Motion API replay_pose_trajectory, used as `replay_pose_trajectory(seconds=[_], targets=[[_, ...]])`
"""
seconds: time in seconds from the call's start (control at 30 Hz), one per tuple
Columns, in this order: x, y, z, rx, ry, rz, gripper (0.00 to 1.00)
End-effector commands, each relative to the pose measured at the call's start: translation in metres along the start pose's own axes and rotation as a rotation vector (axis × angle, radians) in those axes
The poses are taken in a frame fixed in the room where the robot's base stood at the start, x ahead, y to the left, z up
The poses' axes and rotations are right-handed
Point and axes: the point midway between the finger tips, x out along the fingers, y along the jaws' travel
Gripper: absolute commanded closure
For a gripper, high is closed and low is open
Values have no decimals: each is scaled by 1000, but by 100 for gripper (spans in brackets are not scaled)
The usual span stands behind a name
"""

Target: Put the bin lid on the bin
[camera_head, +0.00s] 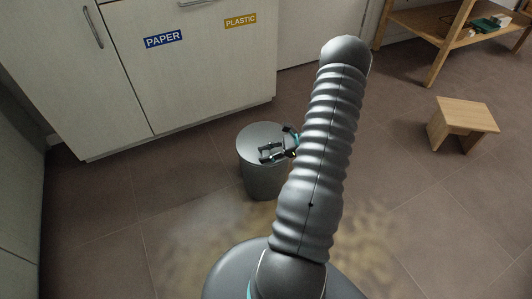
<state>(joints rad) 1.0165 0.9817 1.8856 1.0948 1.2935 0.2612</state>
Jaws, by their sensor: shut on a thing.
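The bin (264,183) is a grey cylinder standing on the floor in front of the cabinet, left of my arm. The bin lid (257,132) is a round grey disc at the top of the bin. It looks level and lined up with the rim, but I cannot tell if it rests fully on it. My gripper (268,153) is over the lid and shut on it, seemingly at its upper side. The exact grip is too small to see. My arm hides the bin's right edge.
A pale cabinet with PAPER (164,39) and PLASTIC (240,20) labels stands behind the bin. A small wooden stool (466,115) is on the floor at right, and a wooden shelf (425,22) is at the back right. The floor left of the bin is clear.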

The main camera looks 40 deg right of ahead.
Motion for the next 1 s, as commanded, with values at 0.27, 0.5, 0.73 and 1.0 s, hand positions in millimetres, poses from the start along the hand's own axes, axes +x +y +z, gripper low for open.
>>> replay_pose_trajectory(seconds=[0.27, 0.5, 0.73, 1.0], targets=[[0, 0, 0, -1, 0, 0, 59], [0, 0, 0, 0, 0, 0, 32], [-2, 0, 0, 0, 0, -1, 32], [-40, -1, -1, -2, 1, -5, 32]])
